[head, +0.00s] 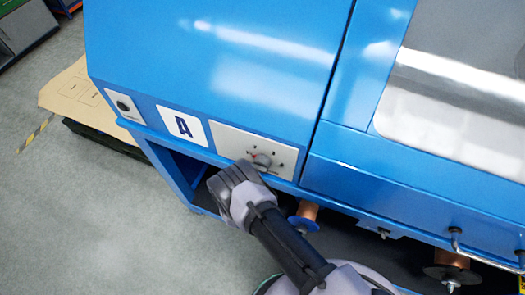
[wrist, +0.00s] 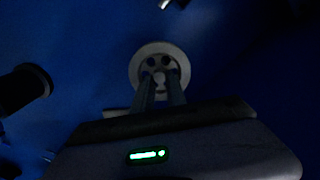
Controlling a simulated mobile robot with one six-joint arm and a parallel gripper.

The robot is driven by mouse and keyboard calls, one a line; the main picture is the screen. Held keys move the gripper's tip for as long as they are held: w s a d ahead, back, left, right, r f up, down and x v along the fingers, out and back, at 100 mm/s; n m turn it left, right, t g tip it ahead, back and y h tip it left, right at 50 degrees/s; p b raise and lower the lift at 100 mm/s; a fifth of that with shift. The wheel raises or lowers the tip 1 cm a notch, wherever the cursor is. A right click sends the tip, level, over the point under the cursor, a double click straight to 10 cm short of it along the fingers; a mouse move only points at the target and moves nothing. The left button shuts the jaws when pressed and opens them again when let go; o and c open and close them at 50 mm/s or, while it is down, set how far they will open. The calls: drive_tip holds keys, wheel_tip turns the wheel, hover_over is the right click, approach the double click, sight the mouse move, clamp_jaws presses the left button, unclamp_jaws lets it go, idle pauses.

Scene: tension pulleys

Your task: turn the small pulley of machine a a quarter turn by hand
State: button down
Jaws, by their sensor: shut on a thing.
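Machine A (head: 185,75) is the blue cabinet with a white "A" plate (head: 182,128) on its front. In the wrist view a pale round pulley (wrist: 158,46) with dark holes faces me inside the dark blue interior. I take it as the small pulley. My gripper (wrist: 160,83) reaches up to it, with both fingers at the middle of its face, shut on its central part. The fingertips partly cover the lower half of the pulley. In the head view my wrist is at the machine's lower edge; the fingers and the pulley are hidden there.
A dial panel (head: 255,152) and a small switch plate (head: 122,103) sit on the machine's front. Copper spools (head: 304,212) hang below the cabinet to the right. In the wrist view a dark cylinder (wrist: 24,88) stands at left. Grey floor (head: 90,215) is open at lower left.

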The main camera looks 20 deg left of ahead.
drive_tip(key=shift+m+p, duration=0.65)
drive_tip(key=shift+m, duration=1.35)
drive_tip(key=c, duration=1.3)
unclamp_jaws()
drive_tip(key=shift+c, duration=0.2)
drive_tip(key=s+a+p, duration=0.1)
drive_tip(key=s+p, duration=0.3)
drive_tip(key=s, duration=1.3)
drive_tip(key=shift+s, duration=0.2)
drive_tip(key=shift+a, duration=0.15)
